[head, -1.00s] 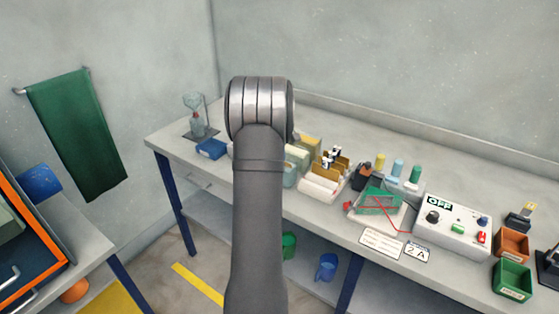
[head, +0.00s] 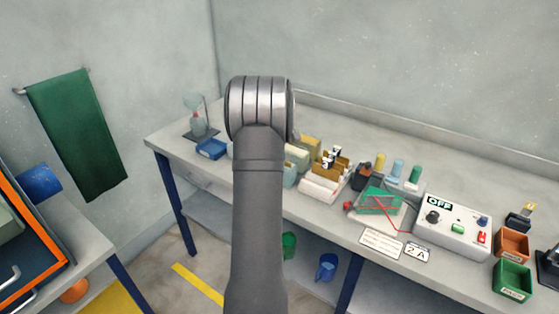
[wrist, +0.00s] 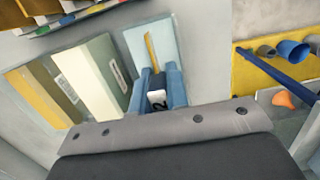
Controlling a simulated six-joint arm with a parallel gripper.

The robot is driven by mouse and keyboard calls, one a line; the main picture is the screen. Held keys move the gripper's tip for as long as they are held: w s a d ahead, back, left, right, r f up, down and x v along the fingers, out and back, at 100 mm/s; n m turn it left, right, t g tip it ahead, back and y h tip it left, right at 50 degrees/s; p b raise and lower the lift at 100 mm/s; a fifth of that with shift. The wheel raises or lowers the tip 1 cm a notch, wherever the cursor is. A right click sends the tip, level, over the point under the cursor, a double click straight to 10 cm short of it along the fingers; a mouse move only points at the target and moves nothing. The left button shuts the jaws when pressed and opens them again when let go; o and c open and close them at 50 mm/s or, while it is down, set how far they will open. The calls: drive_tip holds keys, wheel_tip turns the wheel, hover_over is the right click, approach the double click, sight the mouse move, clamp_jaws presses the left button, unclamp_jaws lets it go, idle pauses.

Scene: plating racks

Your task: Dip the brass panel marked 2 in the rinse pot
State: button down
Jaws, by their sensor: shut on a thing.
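In the wrist view my gripper (wrist: 158,82) has its blue fingers shut on a dark clip or tab with a white label reading 2 (wrist: 157,98). A thin brass strip (wrist: 152,50), seen nearly edge-on, extends beyond the fingers and looks like the held brass panel. It lies within the outline of a pale blue pot (wrist: 168,40), likely the rinse pot. I cannot tell how deep the panel is in it. In the head view my arm hides the gripper and the held panel.
Beside the pale blue pot stand a grey-green container (wrist: 92,72) and a yellow-tan one (wrist: 38,98). In the head view a rack with brass panels (head: 326,184), a control box reading OFF (head: 452,228) and small bins (head: 512,280) stand to the right.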

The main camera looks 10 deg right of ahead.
drive_tip(key=shift+r, duration=4.1)
